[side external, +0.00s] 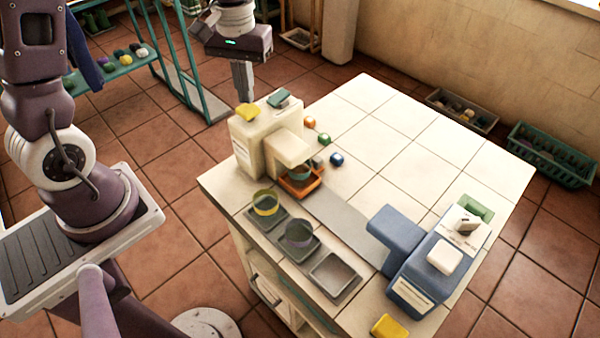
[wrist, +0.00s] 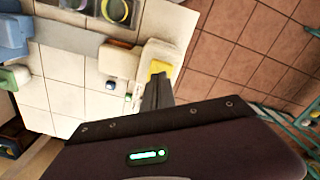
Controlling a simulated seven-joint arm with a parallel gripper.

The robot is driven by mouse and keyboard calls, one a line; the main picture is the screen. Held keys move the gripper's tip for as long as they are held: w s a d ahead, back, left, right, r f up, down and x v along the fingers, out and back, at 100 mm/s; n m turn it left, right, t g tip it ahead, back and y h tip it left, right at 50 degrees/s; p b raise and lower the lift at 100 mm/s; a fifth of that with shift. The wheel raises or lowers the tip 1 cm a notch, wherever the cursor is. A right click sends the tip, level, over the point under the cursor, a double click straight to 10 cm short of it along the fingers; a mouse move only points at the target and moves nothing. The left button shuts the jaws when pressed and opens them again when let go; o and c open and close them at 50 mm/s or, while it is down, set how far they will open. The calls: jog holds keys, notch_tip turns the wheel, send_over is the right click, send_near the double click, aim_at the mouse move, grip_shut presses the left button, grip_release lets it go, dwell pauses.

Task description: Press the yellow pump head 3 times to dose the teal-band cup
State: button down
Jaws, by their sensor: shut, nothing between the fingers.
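The yellow pump head (side external: 247,113) sits on top of the cream dispenser (side external: 246,150), beside a teal pump head (side external: 279,98). My gripper (side external: 243,98) is shut and empty, pointing down right at the yellow head. In the wrist view the fingertips (wrist: 157,80) are close to the yellow head (wrist: 159,67); I cannot tell whether they touch. The teal-band cup (side external: 299,173) stands in an orange-rimmed holder (side external: 301,190) under the dispenser's spout, partly hidden by it. Its contents cannot be seen.
A yellow-band cup (side external: 265,204) and a purple-band cup (side external: 299,234) stand in grey trays beside an empty tray (side external: 334,273). A blue dispenser (side external: 423,262) stands at the right. Small coloured cubes (side external: 337,159) lie behind the cream dispenser. The back of the tabletop (side external: 400,140) is clear.

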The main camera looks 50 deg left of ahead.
jog(key=shift+f, duration=0.1)
dwell(1.6)
dwell(0.5)
jog(key=shift+f, duration=1.3)
jog(key=shift+r, duration=1.4)
jog(key=shift+f, duration=0.1)
